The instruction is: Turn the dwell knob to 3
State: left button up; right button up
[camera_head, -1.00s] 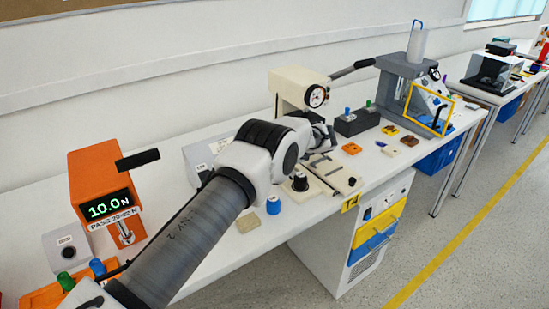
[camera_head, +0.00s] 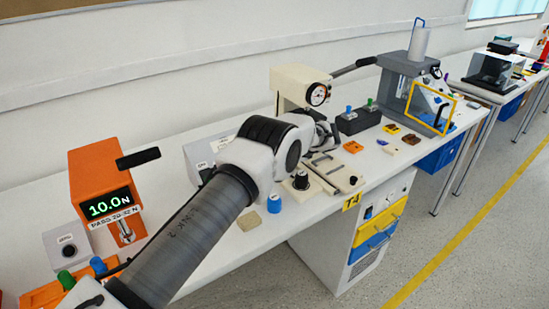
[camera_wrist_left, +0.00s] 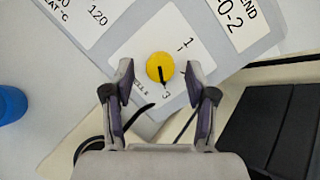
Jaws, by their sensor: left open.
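The dwell knob (camera_wrist_left: 160,66) is a round yellow dial on a white label plate (camera_wrist_left: 132,62) in the left wrist view. A dark line on it runs from its middle toward its lower edge, on the side of the printed 3. A 1 is printed at the upper right of the plate. I cannot tell whether the line meets the 3 mark exactly. My left gripper (camera_wrist_left: 160,78) is open, with one finger on each side of the knob in this view; contact is not clear. In the head view my left gripper (camera_head: 324,135) is mostly hidden behind my wrist.
A white plate with a temperature scale (camera_wrist_left: 85,18) lies beside the dwell plate. A blue cylinder (camera_head: 274,203) and a tan block (camera_head: 249,221) stand near the bench edge. An orange force gauge (camera_head: 103,190) stands left, and a cream press (camera_head: 298,85) stands behind my wrist.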

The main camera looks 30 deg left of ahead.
pick_arm(q)
jog(key=v, duration=1.1)
